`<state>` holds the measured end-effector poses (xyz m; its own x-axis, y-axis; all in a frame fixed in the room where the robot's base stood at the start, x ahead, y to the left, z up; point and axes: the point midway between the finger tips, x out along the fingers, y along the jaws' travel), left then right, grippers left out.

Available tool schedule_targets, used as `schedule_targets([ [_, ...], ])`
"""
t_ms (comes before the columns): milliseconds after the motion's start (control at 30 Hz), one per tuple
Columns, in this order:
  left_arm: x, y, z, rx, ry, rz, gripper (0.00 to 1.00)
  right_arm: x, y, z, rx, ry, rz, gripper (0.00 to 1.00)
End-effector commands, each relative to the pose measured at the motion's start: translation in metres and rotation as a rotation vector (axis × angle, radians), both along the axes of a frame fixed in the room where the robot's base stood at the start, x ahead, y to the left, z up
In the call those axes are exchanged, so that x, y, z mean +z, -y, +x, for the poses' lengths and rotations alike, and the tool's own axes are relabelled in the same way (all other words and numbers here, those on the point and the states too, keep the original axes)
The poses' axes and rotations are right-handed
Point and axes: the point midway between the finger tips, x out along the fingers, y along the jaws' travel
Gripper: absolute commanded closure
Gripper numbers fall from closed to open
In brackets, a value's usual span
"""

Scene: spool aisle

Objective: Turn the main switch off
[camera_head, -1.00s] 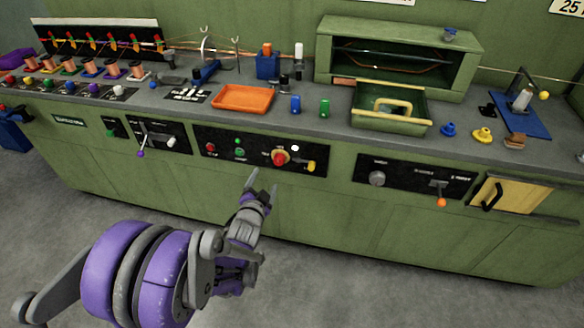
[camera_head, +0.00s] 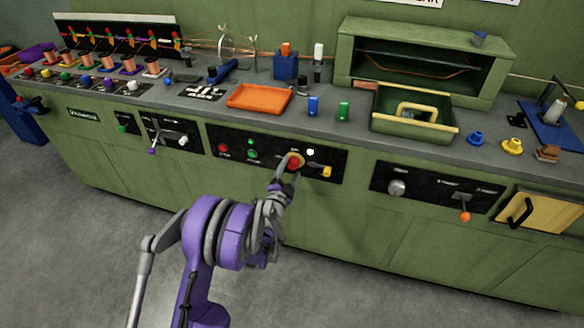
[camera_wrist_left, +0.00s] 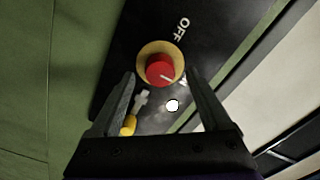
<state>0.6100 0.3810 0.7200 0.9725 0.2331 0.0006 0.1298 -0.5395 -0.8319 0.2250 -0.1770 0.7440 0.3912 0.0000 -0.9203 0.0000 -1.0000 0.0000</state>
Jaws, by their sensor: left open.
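The main switch is a red rotary knob (camera_wrist_left: 160,69) on a yellow round base, set on a black panel (camera_wrist_left: 122,48) in the bench front. In the left wrist view, white "OFF" lettering stands beside it, and another label is mostly covered near the right finger. The knob also shows in the head view (camera_head: 294,162), just past my fingers. My left gripper (camera_wrist_left: 152,88) is open, its two fingers spread to either side of the knob's near side. I cannot tell whether they touch it. My right gripper is not in view.
A yellow-handled key-like part (camera_wrist_left: 129,124) and a white lamp (camera_wrist_left: 172,105) sit close to the knob. Red and green buttons (camera_head: 252,148) are to its left. An orange tray (camera_head: 259,97) lies on the worktop above. The floor before the bench is clear.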

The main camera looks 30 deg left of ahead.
Motion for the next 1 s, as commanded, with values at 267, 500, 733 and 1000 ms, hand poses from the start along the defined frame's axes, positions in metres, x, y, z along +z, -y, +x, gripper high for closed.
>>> schedule_targets([
  [267, 0.000, -0.004, 0.019, 0.001, 0.000, -0.001, 0.19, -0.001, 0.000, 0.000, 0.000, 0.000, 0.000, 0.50],
  [500, 0.000, -0.005, 0.019, 0.001, 0.000, -0.001, 0.20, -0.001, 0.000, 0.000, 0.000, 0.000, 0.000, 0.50],
  [733, 0.000, -0.005, 0.019, 0.001, 0.000, -0.001, 0.62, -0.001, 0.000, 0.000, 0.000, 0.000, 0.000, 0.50],
  [1000, 0.000, -0.005, 0.019, 0.001, 0.000, -0.001, 1.00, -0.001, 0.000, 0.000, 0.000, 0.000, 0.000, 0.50],
])
